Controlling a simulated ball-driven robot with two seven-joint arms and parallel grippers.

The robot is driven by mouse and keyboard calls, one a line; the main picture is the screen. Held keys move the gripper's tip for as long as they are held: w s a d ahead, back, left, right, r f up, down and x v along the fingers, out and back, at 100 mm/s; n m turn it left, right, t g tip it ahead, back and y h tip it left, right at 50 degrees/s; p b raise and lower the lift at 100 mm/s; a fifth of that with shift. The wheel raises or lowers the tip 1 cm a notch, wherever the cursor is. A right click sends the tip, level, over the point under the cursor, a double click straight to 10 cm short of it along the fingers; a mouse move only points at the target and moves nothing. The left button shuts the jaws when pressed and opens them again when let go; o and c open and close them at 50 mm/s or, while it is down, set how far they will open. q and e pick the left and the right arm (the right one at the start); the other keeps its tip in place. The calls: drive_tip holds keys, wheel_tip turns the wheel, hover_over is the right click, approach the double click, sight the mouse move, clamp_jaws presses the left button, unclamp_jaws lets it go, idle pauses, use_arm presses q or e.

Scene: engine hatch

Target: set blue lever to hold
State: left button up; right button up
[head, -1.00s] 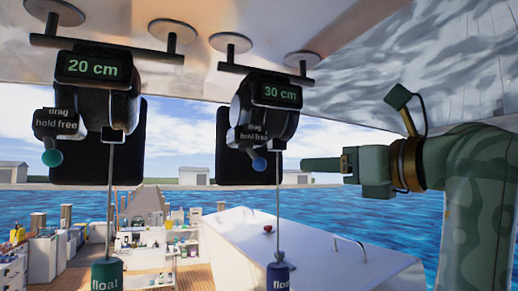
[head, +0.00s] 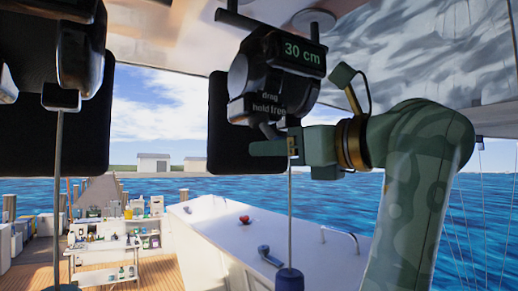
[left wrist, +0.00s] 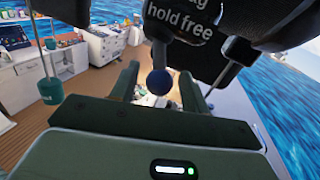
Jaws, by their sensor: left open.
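The blue lever's round knob (left wrist: 159,82) hangs on a dark stem below the "hold free" label in the left wrist view. I cannot tell which setting it is on. In the head view the lever's stem (head: 268,130) shows below the black unit (head: 275,72) reading 30 cm, and the knob is hidden by my gripper. My left gripper (head: 252,148) is open, with its green fingers on either side of the knob. Whether they touch it is unclear. A blue float (head: 289,281) hangs on a line under this unit. My right gripper is not in view.
A second black unit (head: 79,45) hangs at the left, with its line below it. A teal float (left wrist: 50,90) shows in the left wrist view. A white hatch (head: 215,225) with handles lies below, and a cluttered bench (head: 105,245) stands farther back.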

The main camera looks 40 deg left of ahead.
use_arm(q)
drive_tip(key=shift+d, duration=0.1)
drive_tip(key=c, duration=0.9)
drive_tip(key=shift+c, duration=0.2)
